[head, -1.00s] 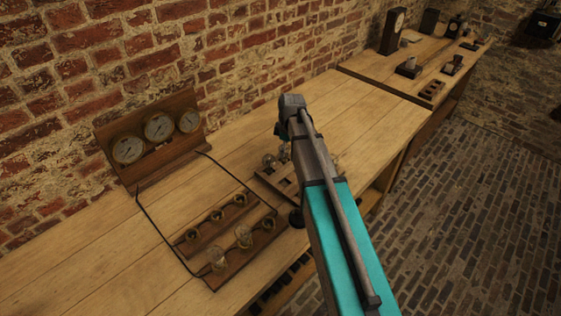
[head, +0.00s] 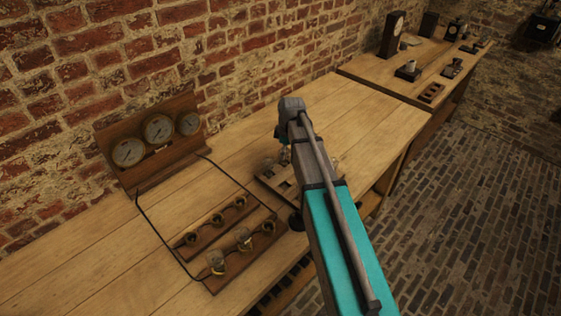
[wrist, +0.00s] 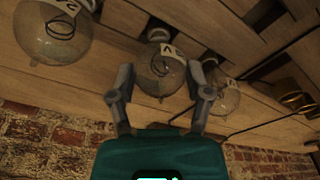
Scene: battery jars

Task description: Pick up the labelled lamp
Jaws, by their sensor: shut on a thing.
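In the wrist view my gripper (wrist: 161,72) has its two fingers on either side of a clear glass lamp (wrist: 160,80), and it is shut on it. This lamp carries a white label with a dark mark I cannot read surely. A larger-looking labelled lamp (wrist: 50,35) is at the upper left, and another labelled lamp (wrist: 226,100) is to the right. In the head view my arm hides most of the gripper and the held lamp. Glass shows beside a wooden rack (head: 272,181) under the wrist. I cannot tell whether the held lamp is clear of the rack.
A gauge board (head: 155,145) stands against the brick wall. Wooden socket strips (head: 215,282), with glass pieces in some sockets, lie at the front left. A second table (head: 390,80) with small apparatus is at the back right. The bench behind my arm is clear.

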